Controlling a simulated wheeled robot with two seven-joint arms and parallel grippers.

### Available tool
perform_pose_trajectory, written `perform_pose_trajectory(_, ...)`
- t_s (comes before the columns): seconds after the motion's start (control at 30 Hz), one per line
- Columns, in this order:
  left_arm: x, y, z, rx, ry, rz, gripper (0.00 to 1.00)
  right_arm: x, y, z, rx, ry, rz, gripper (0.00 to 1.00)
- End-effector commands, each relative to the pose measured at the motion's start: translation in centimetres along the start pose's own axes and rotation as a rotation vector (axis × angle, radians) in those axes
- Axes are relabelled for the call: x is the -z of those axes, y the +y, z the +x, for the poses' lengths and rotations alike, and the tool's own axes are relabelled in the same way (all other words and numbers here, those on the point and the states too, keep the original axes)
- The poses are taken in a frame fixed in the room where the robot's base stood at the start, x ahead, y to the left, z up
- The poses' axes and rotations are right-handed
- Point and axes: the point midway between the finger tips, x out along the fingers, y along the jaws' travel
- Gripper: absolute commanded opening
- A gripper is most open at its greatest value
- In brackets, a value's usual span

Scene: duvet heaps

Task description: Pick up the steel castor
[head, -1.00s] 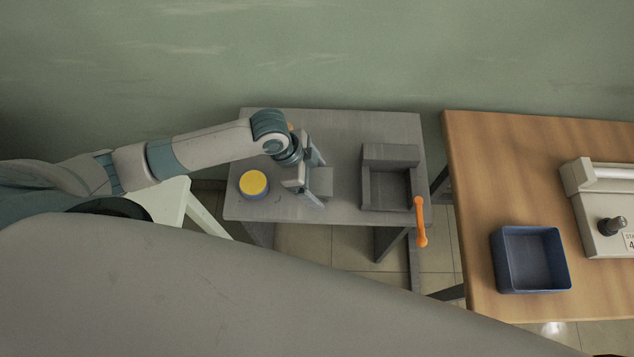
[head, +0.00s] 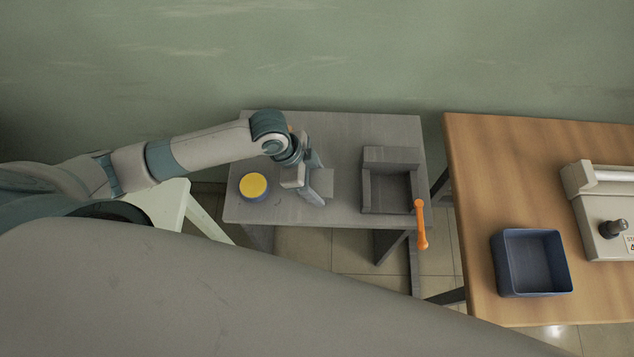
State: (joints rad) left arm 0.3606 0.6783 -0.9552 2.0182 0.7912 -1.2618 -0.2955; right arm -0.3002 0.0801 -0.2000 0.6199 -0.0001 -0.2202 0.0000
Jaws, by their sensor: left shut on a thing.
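My left gripper (head: 314,187) is over the grey table, pointing down, with its jaws shut on a small grey thing (head: 326,180). This thing looks to be the steel castor, but its shape is mostly hidden by the fingers and too small to make out. I cannot tell whether it touches the table top. No other castor shows. My right gripper is not in view.
On the grey table (head: 345,130) a round yellow-topped tin (head: 253,185) stands left of the gripper. A grey open holder (head: 390,170) and an orange handle (head: 421,225) are to the right. A wooden table (head: 470,180) bears a blue bin (head: 505,265) and a pale machine (head: 600,235).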

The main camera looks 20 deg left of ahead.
Motion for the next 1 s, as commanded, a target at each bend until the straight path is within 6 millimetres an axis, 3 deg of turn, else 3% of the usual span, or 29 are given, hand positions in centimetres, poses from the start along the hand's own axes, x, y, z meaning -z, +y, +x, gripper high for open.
perform_pose_trajectory(0.27, 1.4, -0.1, -3.2, 0.004, 0.005, 0.004, 0.29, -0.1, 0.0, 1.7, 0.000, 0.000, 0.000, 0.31)
perform_pose_trajectory(0.7, 10.7, 3.0, -4.7, 0.001, 0.008, 0.005, 0.29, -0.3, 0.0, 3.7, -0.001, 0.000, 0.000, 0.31)
perform_pose_trajectory(1.0, 13.8, 4.0, -5.4, 0.001, 0.003, 0.001, 0.29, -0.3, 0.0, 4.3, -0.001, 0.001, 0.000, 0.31)
